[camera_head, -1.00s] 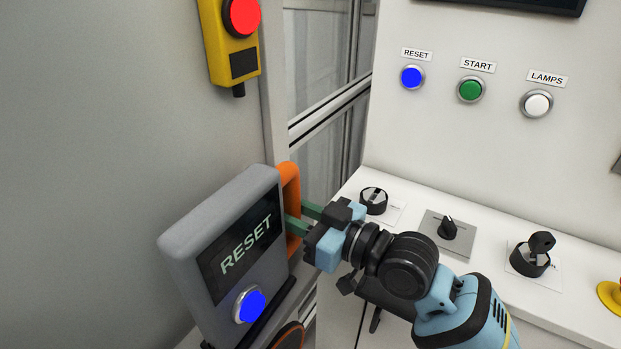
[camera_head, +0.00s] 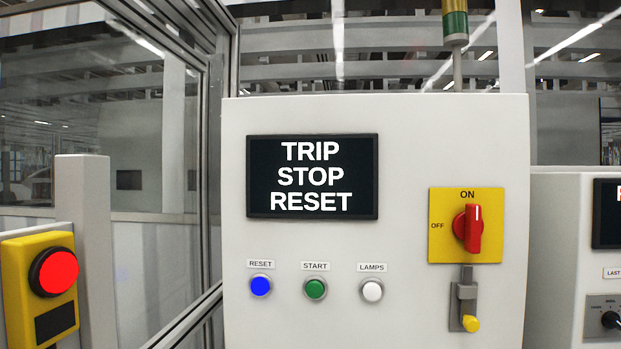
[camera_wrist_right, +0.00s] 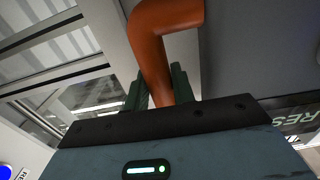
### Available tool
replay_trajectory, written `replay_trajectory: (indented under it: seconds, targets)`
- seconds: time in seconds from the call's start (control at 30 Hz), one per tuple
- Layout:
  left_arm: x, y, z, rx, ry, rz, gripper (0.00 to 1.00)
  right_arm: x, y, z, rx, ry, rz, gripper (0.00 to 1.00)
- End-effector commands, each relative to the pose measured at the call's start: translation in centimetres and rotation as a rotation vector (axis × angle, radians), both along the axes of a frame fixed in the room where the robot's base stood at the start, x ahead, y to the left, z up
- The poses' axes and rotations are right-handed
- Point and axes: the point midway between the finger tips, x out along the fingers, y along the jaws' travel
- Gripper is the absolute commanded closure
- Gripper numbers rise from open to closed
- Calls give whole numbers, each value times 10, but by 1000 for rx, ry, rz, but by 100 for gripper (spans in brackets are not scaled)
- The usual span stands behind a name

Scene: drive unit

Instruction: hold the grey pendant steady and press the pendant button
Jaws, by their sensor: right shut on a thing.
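In the right wrist view, the green fingers of my right gripper (camera_wrist_right: 160,88) are shut around the orange handle (camera_wrist_right: 157,42) of the grey pendant. The pendant's grey body (camera_wrist_right: 255,50) fills the upper right of that view. The pendant's blue button is hidden from both current views. The pendant and both arms are outside the head view. My left gripper is not in view.
The white cabinet (camera_head: 400,130) has a screen (camera_head: 312,176) reading "TRIP STOP RESET". Below are blue (camera_head: 260,286), green (camera_head: 315,289) and white (camera_head: 372,291) buttons. A red rotary switch (camera_head: 470,228) points to ON. A yellow box with a red button (camera_head: 57,271) stands at left.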

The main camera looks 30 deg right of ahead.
Motion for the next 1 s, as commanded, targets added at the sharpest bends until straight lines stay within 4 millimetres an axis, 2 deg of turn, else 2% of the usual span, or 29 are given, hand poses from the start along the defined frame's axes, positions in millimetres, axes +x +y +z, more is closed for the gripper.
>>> replay_trajectory:
  seconds: [0.03, 0.17, 1.0]
  targets:
    - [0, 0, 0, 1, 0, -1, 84, -1, 1, 0, 3, 4, 2, 100]
    - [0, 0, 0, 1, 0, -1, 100, -1, 1, 0, 3, 4, 2, 100]
    - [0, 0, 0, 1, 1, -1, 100, 0, 1, 0, 3, 3, 2, 100]
